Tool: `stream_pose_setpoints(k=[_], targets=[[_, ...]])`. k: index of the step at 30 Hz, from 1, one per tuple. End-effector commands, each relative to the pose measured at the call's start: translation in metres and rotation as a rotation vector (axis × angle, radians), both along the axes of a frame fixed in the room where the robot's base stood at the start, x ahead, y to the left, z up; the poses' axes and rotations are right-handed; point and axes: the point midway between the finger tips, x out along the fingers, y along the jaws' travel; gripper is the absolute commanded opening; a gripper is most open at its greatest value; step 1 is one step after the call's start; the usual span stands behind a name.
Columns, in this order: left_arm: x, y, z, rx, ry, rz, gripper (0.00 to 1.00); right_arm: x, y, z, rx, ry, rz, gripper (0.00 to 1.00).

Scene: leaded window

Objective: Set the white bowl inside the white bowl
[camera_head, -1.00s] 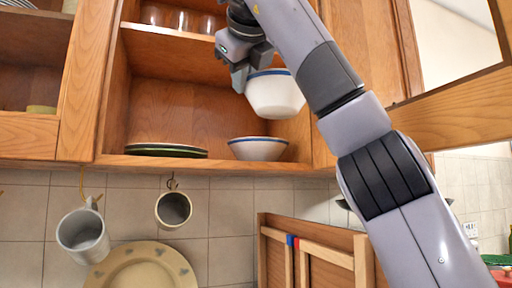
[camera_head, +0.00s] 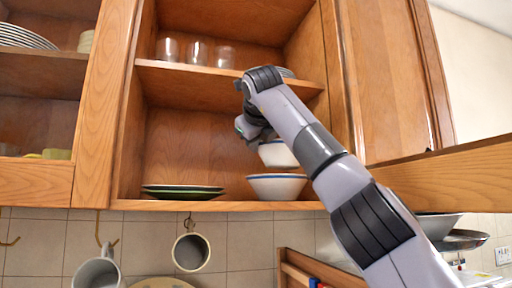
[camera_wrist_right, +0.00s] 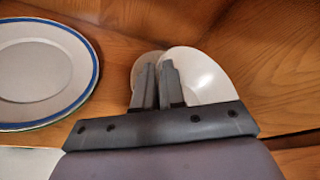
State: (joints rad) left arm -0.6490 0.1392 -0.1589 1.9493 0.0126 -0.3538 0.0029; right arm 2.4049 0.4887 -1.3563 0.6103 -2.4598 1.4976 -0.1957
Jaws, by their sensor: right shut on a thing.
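My right gripper (camera_head: 258,137) is inside the open cabinet, shut on a white bowl (camera_head: 279,154). The held bowl is just above a second white bowl with a blue rim (camera_head: 277,188), which stands upright on the lower shelf. A thin gap seems to separate them; I cannot tell for sure whether they touch. In the right wrist view, the gripper's fingers (camera_wrist_right: 158,84) grip the held bowl (camera_wrist_right: 202,75), seen mostly as a pale curved wall. The lower bowl cannot be made out clearly there. My left gripper is not in view.
Dark-edged plates (camera_head: 183,191) lie left of the bowls; a blue-rimmed plate (camera_wrist_right: 35,72) shows in the wrist view. Glasses (camera_head: 196,52) stand on the upper shelf (camera_head: 215,75). An open cabinet door (camera_head: 450,165) extends right. Mugs (camera_head: 191,252) hang below.

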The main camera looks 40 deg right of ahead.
Motion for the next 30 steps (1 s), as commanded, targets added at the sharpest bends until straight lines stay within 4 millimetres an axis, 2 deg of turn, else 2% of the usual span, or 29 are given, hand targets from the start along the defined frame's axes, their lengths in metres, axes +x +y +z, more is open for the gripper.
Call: stream_pose_setpoints(k=[1,9,15,24,25,27,30], targets=[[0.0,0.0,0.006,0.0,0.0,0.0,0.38,0.003,-0.003,0.003,-0.001,0.001,0.0,0.0],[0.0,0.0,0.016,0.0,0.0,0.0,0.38,0.017,-0.015,0.003,-0.001,0.0,-0.001,0.0],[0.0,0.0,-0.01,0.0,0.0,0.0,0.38,0.017,-0.016,-0.032,-0.003,-0.001,0.0,0.0],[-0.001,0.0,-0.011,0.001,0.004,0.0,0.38,0.016,-0.015,-0.034,-0.002,-0.003,0.0,0.0],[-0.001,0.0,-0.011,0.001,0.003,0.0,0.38,0.016,-0.015,-0.035,0.0,-0.001,-0.001,0.19],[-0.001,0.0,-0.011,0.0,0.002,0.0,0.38,0.016,-0.015,-0.035,0.0,-0.001,-0.001,0.35],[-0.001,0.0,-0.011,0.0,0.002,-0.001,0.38,0.016,-0.015,-0.035,0.0,-0.001,-0.001,0.35]])
